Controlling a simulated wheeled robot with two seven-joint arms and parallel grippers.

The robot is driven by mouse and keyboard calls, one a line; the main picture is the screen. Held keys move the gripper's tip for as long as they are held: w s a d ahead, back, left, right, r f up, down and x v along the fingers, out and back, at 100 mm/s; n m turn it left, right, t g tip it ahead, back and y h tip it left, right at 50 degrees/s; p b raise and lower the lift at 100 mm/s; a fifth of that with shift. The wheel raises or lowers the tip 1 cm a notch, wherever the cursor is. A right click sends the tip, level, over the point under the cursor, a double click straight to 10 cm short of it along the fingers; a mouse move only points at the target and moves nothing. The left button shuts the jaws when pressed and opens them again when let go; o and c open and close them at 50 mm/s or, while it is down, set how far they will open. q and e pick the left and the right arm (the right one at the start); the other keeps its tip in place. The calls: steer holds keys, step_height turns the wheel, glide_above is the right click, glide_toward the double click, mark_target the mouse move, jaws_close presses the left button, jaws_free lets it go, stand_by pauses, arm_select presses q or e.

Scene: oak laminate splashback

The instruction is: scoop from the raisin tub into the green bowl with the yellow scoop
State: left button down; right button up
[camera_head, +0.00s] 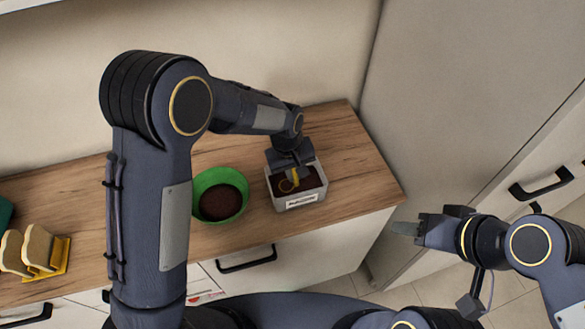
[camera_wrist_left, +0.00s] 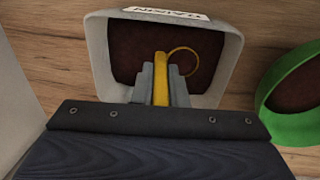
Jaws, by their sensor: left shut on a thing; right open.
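The white raisin tub (camera_head: 299,201) stands on the counter, with dark contents and a label on its front; it also shows in the left wrist view (camera_wrist_left: 97,45). My left gripper (camera_head: 290,172) is over the tub, shut on the handle of the yellow scoop (camera_wrist_left: 161,85). The scoop's round rim (camera_wrist_left: 184,49) lies at the dark contents; how deep it sits is unclear. The green bowl (camera_head: 203,182) stands left of the tub, with dark brown contents inside; part of it shows in the left wrist view (camera_wrist_left: 290,130). My right gripper (camera_head: 405,228) is open and empty, off the counter's right end.
A yellow rack (camera_head: 55,262) with bread-like slices stands at the counter's left, beside a dark green object (camera_head: 4,212). The wooden counter (camera_head: 350,170) is clear right of the tub. A tall pale cabinet (camera_head: 450,100) stands to the right. Drawers with dark handles are below.

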arm_select(q)
steer(key=shift+w+d+r+y+p, duration=0.15)
steer(key=shift+d+y+p, duration=0.25)
steer(key=shift+y+p, duration=0.5)
steer(key=shift+d+r+p, duration=0.15)
steer(key=shift+r+p, duration=0.5)
steer(key=shift+r, duration=0.35)
step_height(320, 180, up, 7)
steer(key=d, duration=0.1)
steer(key=shift+w+f, duration=0.15)
steer(key=shift+w, duration=0.05)
arm_select(e)
steer(key=shift+r, duration=1.85)
